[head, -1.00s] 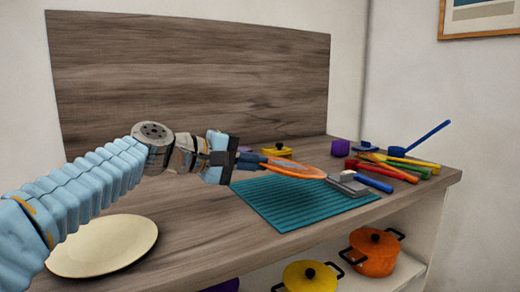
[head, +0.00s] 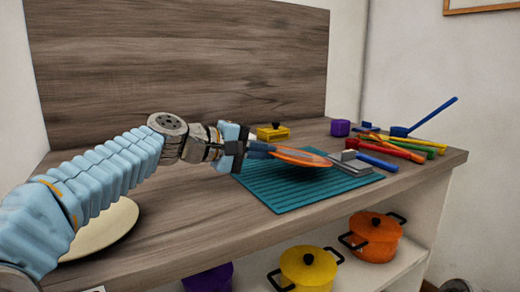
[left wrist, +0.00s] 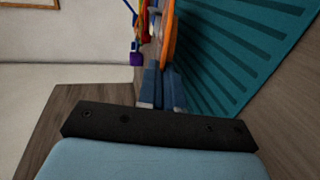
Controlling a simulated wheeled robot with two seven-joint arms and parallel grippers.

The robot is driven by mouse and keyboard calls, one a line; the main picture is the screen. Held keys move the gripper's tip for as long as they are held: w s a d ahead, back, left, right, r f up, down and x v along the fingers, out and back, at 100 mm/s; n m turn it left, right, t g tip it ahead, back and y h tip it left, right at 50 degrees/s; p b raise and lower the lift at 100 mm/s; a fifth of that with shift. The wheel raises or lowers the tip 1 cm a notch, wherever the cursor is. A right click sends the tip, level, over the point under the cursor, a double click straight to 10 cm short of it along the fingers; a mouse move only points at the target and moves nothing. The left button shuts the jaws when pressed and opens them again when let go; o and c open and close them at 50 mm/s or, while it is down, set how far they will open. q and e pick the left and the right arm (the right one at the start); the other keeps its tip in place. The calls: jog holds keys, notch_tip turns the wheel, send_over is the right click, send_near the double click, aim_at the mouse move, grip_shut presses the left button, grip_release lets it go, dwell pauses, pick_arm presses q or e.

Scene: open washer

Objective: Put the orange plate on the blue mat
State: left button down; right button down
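The orange plate (head: 302,157) is held at its left edge by my left gripper (head: 268,151), whose fingers look closed on the rim. The plate is roughly level, over the back part of the blue mat (head: 290,194). I cannot tell whether its underside touches the mat. In the left wrist view the orange plate (left wrist: 169,38) shows edge-on beyond the fingers (left wrist: 162,88), with the ribbed blue mat (left wrist: 235,50) to its right. My right gripper is in neither view.
A grey-and-blue utensil (head: 352,162) lies at the mat's right edge. A yellow lidded dish (head: 272,133) is behind. A cream plate (head: 105,232) lies front left. Pots (head: 308,268) are on the lower shelf.

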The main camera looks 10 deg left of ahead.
pick_arm(q)
jog(key=shift+f, duration=0.2)
jog(key=c, duration=1.2)
grip_release()
jog(key=shift+o, duration=0.3)
jog(key=o, duration=1.1)
jog(key=shift+o, duration=0.2)
jog(key=shift+s, duration=0.15)
jog(key=shift+s+a, duration=0.4)
jog(key=shift+a, duration=0.2)
jog(key=shift+s+a, duration=0.1)
jog(key=shift+a, duration=0.05)
